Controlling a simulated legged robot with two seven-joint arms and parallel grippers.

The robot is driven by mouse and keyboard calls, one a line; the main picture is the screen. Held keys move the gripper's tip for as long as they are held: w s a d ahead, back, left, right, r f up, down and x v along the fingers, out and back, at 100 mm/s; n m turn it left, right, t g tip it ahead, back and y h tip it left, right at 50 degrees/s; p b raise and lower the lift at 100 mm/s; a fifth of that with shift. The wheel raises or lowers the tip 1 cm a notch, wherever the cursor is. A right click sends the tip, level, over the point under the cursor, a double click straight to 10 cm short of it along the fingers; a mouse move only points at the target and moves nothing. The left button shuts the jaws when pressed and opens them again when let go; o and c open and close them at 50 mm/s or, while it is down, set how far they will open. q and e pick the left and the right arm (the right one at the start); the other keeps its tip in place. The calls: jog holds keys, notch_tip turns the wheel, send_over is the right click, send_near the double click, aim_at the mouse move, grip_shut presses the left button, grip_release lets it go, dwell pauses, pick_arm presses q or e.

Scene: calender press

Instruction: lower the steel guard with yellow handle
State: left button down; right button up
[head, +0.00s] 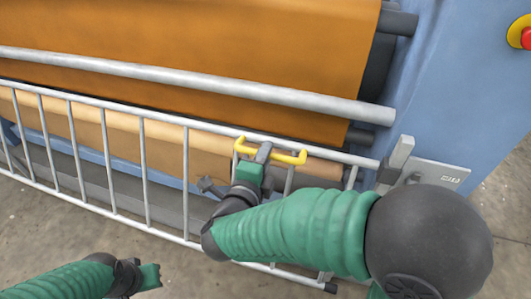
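The steel guard (115,160) is a grey barred frame running across the front of the press, its top rail sloping down to the right in the picture. Its yellow handle (290,157) is a U-shaped bar on the top rail, right of centre. My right gripper (263,153) is at the handle, with a grey finger crossing the middle of the yellow bar. The finger hides part of the bar, and I cannot see whether the gripper is closed around it. My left gripper (150,276) is low at the left, apart from the guard; its fingers are not clear.
Behind the guard are a light steel bar (200,82), an orange-brown sheet (230,40) and a tan roll (75,125). A blue side panel (450,90) stands at the right, with a red button (527,38) on yellow. Concrete floor (60,225) lies in front.

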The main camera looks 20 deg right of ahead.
jog(key=shift+d, duration=0.5)
grip_shut()
jog(key=shift+a, duration=0.1)
dwell(0.5)
